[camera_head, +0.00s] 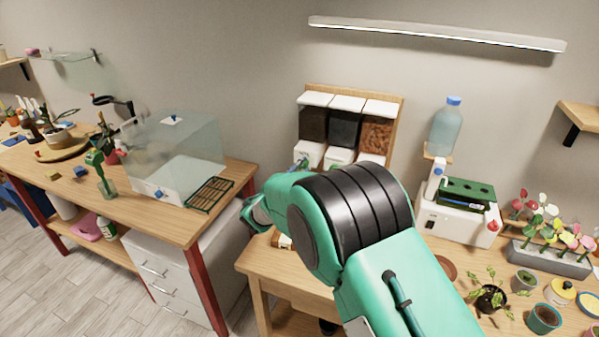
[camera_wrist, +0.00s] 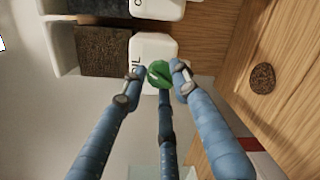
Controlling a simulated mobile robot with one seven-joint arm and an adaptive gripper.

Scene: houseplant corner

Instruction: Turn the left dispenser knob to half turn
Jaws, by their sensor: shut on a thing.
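A wall dispenser with three bins stands on the wooden bench at the back in the head view. Its left bin (camera_head: 313,124) holds dark brown soil above a white front. In the wrist view this white front (camera_wrist: 148,45) shows the letters "OIL". The green knob (camera_wrist: 159,76) sits at its lower edge. My gripper (camera_wrist: 161,74) has its blue fingers closed around the knob, touching it from several sides. The fingers hide part of the knob, and I cannot tell its exact angle. In the head view my arm hides most of the gripper and the knob.
The middle bin (camera_head: 345,128) and right bin (camera_head: 377,134) stand close beside the left one. A white machine (camera_head: 452,222), a water bottle (camera_head: 446,128) and potted plants stand to the right. A clear box (camera_head: 178,158) is on the left bench. A brown round piece (camera_wrist: 262,79) lies on the wood.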

